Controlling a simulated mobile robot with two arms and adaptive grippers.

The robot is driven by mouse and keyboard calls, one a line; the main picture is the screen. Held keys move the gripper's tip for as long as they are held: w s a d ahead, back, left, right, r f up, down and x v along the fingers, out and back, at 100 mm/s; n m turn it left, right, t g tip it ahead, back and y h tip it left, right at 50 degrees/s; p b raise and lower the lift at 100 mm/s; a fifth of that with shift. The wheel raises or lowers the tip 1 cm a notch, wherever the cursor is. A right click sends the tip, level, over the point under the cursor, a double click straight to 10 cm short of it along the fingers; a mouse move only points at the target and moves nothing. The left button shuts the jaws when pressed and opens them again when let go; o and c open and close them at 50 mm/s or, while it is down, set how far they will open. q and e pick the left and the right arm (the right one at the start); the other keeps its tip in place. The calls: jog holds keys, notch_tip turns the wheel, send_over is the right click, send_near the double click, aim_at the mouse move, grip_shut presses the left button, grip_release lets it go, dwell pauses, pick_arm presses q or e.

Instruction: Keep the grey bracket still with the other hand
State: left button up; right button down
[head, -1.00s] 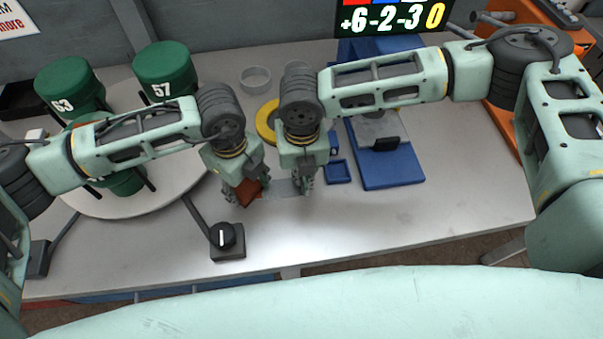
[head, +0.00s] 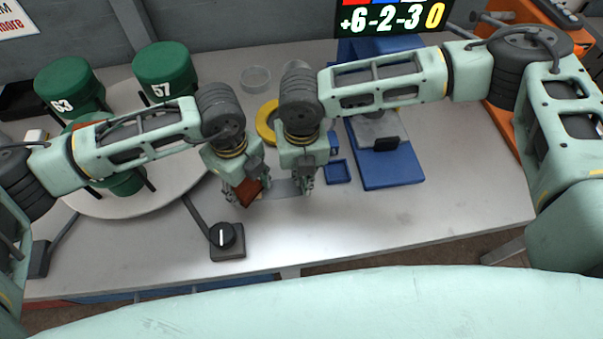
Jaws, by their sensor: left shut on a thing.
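A thin flat grey piece (head: 285,188), which looks like the grey bracket, lies on the table between my two grippers. Its ends are partly hidden by them. My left gripper (head: 250,193) points down at the left end of the grey piece and is shut on a red-brown block (head: 249,194). My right gripper (head: 306,187) points down at the right end of the grey piece. Its fingertips are small and dark, so I cannot tell whether they grip the piece.
Green numbered cylinders (head: 166,66) stand on a round pale turntable (head: 178,192) at left. A black knob box (head: 226,240) is in front. A yellow ring (head: 267,122), a clear dish (head: 256,79) and a blue fixture (head: 398,172) lie behind and right. The front right table is clear.

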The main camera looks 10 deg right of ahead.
pick_arm(q)
jog(key=shift+a, duration=1.55)
pick_arm(e)
jog(key=shift+f, duration=0.1)
pick_arm(q)
jog(key=shift+d, duration=0.1)
jog(key=shift+d, duration=2.3)
jog(key=shift+a, duration=2.45)
jog(key=shift+r, duration=0.55)
